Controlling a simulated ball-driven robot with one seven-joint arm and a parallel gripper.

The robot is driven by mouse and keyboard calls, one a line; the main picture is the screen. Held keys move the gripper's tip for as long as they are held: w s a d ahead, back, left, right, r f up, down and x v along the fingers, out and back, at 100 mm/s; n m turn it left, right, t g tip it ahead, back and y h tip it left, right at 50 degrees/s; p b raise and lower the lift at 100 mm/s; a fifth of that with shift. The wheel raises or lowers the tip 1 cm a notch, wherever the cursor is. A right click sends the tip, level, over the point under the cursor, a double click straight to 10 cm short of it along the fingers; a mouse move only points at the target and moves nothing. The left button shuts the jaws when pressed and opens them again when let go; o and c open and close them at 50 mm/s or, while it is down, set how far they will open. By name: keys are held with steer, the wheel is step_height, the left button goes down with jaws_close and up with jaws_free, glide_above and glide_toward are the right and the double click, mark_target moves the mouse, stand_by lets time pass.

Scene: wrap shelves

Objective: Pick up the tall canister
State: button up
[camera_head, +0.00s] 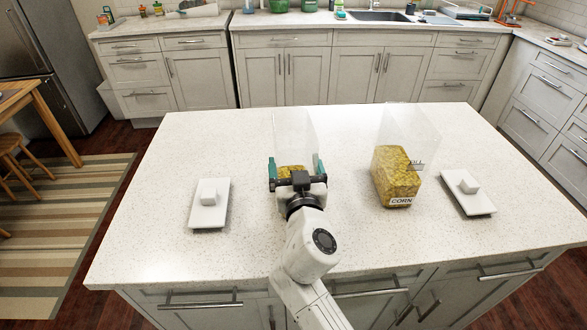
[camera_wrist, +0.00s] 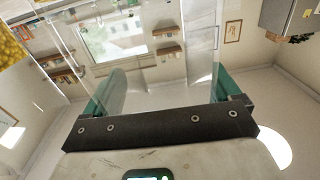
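A clear canister (camera_head: 295,135) with a little yellow filling at its bottom stands upright in the middle of the island. It looks narrow and tall, and its clear walls show in the wrist view (camera_wrist: 200,45). My gripper (camera_head: 295,163) has its two teal fingers spread wide, one on each side of this canister. The gripper's dark bar and fingers also show in the wrist view (camera_wrist: 160,95). I cannot tell whether the fingers touch the walls. My gripper hides the canister's lower front.
A wider clear canister (camera_head: 397,178) labelled CORN, filled with yellow pieces, stands to the right. White trays with small white blocks lie at the left (camera_head: 208,215) and right (camera_head: 478,204). The countertop (camera_head: 350,245) is otherwise clear.

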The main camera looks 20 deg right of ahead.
steer(key=c, duration=0.7)
steer(key=shift+c, duration=0.9)
steer(key=shift+r, duration=0.1)
